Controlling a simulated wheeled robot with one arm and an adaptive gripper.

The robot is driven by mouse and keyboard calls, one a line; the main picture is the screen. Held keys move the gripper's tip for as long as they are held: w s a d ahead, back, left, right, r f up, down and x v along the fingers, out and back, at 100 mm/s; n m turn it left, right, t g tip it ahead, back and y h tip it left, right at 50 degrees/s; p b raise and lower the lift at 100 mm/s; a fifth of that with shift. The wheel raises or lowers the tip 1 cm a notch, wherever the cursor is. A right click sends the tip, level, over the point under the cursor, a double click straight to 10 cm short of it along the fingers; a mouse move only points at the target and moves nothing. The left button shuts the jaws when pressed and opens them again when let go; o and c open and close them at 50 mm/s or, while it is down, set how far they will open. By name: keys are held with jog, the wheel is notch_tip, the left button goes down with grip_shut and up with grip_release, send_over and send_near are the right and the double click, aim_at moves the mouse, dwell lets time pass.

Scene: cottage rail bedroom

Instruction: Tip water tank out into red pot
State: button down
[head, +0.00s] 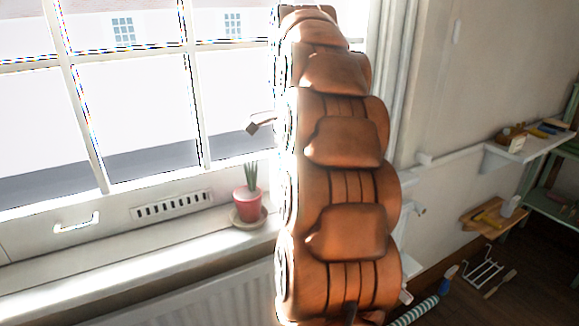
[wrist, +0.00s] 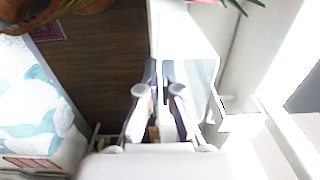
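The red pot (head: 249,206) holds a green spiky plant and stands on a saucer (head: 236,222) on the windowsill, left of my arm in the head view. Green leaves (wrist: 240,6) show at the top edge of the wrist view, with a little red beside them. My gripper (wrist: 159,90) has its fingers close together in the wrist view. A thin strip shows between them, but I cannot tell whether it is held. A pale, bluish panel (wrist: 198,76) lies just right of the fingers; I cannot tell whether it is the water tank. My arm hides my gripper in the head view.
The window and sill (head: 130,241) are at left, with a radiator (head: 215,290) below. Right are a wall shelf (head: 528,148) and a lower wooden shelf (head: 494,216) with small objects. A white rack (head: 483,269) stands on the dark floor. A bed (wrist: 30,110) shows in the wrist view.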

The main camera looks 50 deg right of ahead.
jog(key=s+a+r, duration=0.1)
jog(key=s+r, duration=0.3)
jog(key=s, duration=0.1)
jog(key=shift+a+r+p, duration=0.2)
jog(key=shift+a+p, duration=0.1)
jog(key=shift+a, duration=0.05)
dwell(1.0)
